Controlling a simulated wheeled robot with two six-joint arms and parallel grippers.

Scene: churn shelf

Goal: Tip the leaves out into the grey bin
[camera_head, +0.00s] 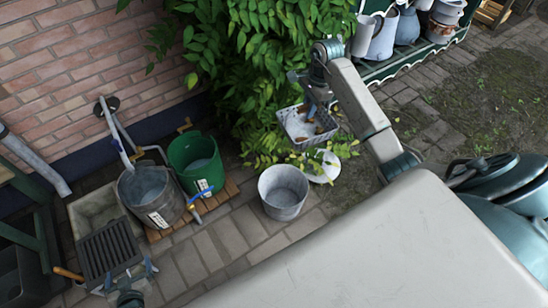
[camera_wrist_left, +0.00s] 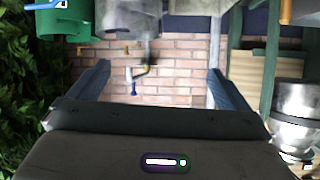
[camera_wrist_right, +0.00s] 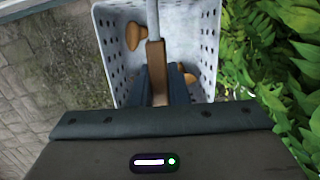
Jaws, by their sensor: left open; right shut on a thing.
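A pale grey perforated basket (camera_head: 291,128) sits against the bush, with a few brown pieces (camera_head: 303,139) inside that may be the leaves. My right gripper (camera_head: 318,106) is over it. In the right wrist view the gripper (camera_wrist_right: 157,88) is shut on the brown grip (camera_wrist_right: 156,62) of the handle above the basket (camera_wrist_right: 205,52). I cannot tell whether the basket is off the ground. The grey bin (camera_head: 283,196), round and open-topped, stands on the paving nearer me. My left gripper (camera_head: 130,280) is open and empty at the lower left; its fingers are spread in its wrist view (camera_wrist_left: 155,85).
A white round lid (camera_head: 324,168) lies beside the bin. A green bucket (camera_head: 196,160) and a metal bucket (camera_head: 150,192) stand on a wooden pallet (camera_head: 222,194). A stone basin with a grate (camera_head: 108,250) is at the left. The churn shelf (camera_head: 410,62) is at the back.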

